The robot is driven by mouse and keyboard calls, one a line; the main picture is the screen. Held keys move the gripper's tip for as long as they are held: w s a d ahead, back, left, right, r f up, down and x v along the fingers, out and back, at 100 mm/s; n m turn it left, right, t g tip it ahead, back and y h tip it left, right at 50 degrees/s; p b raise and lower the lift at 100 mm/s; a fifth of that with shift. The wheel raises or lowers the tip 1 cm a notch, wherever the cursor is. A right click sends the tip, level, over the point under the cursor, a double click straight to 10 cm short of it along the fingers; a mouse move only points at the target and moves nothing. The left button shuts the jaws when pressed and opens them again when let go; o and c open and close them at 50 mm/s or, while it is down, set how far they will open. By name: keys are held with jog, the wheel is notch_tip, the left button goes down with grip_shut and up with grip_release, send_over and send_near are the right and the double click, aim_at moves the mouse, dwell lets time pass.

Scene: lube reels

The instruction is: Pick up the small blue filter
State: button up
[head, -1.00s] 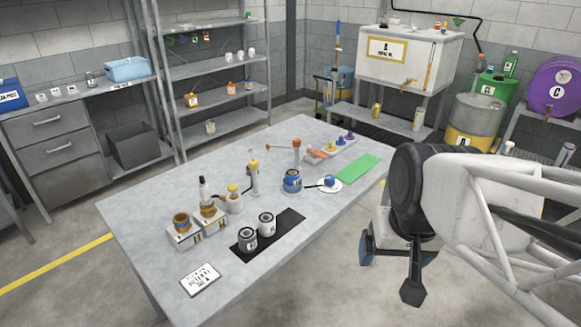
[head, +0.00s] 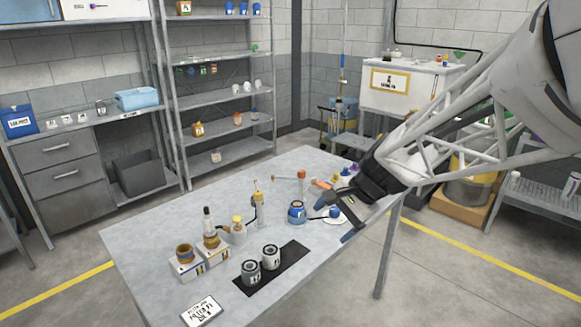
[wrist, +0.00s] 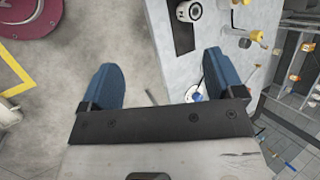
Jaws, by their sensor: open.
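Several blue things could be the small blue filter, and I cannot tell which it is. Three blue cylinders (head: 243,9) stand on the top shelf at the back. My gripper (head: 361,212) is over the table's right edge, close to the saucer in the picture, and partly hides that area. In the wrist view my gripper (wrist: 160,82) is open and empty, with floor and table edge between its fingers.
The grey table (head: 150,240) holds two grey cans (head: 260,264) on a black mat, boxed jars (head: 200,258) and a sign (head: 202,311). Its left part is mostly clear. A shelving rack (head: 222,120) stands behind.

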jog(key=w+a+f+m+t+y, duration=0.15)
jog(key=w+f+m, duration=0.25)
jog(key=w, duration=0.6)
jog(key=w+a+f+m+t+y, duration=0.15)
jog(key=w+f+m, duration=0.25)
jog(key=w, duration=0.5)
jog(key=m+t+y, duration=0.2)
jog(key=m, duration=0.5)
send_near(299, 204)
jog(key=x, duration=0.3)
jog(key=shift+s+f, duration=0.15)
jog(key=shift+a, duration=0.15)
jog(key=shift+x, duration=1.25)
jog(key=shift+a, duration=0.1)
jog(key=shift+w+x, duration=0.2)
jog(key=shift+x, duration=2.4)
jog(key=c, duration=1.2)
